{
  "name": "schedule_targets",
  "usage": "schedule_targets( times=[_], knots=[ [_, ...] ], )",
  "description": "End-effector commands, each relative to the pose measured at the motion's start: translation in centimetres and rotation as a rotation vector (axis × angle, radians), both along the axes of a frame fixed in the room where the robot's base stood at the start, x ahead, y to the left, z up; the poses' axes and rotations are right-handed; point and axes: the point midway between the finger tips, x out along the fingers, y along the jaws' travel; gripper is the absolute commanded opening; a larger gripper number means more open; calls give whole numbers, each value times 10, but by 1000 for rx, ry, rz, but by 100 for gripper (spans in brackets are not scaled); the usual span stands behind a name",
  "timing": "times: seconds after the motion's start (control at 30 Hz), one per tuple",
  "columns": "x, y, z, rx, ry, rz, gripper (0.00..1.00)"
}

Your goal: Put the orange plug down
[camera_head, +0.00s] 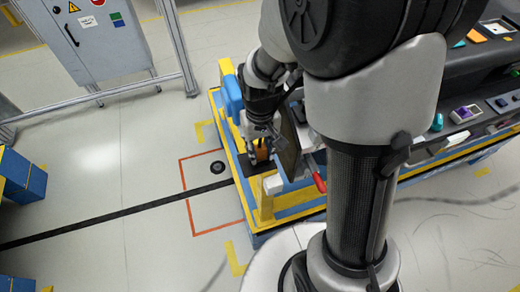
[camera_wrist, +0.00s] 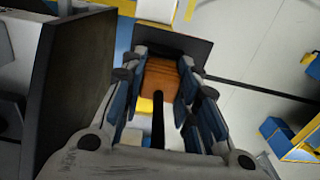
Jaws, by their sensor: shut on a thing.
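The orange plug (camera_wrist: 160,80) sits between the two fingers of my gripper (camera_wrist: 160,92) in the wrist view. The gripper is shut on it, with a blue-padded finger on each side. In the head view my gripper (camera_head: 260,150) is low over the left end of the yellow and blue workstation, and the plug (camera_head: 262,152) shows as a small orange patch between the fingers. A dark flat surface lies just beyond the plug in the wrist view. I cannot tell whether the plug touches it.
A dark upright panel (camera_wrist: 70,85) stands close on the gripper's left in the wrist view. A red-handled clamp (camera_head: 318,178) is right of the gripper in the head view. The dashboard (camera_head: 475,75) with coloured parts lies at right. The floor left of the workstation is mostly clear.

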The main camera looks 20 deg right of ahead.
Motion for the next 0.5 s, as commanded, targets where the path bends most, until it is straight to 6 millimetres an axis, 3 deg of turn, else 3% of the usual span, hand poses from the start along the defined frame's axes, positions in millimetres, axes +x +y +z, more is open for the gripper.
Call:
schedule_targets(
  times=[0.3, 0.33, 0.5],
  knots=[
    [0, 0, -2, 0, -1, 0, 0],
    [0, 0, -2, 0, -1, 0, 29],
    [0, 0, -1, 0, -1, 0, 41]
  ],
)
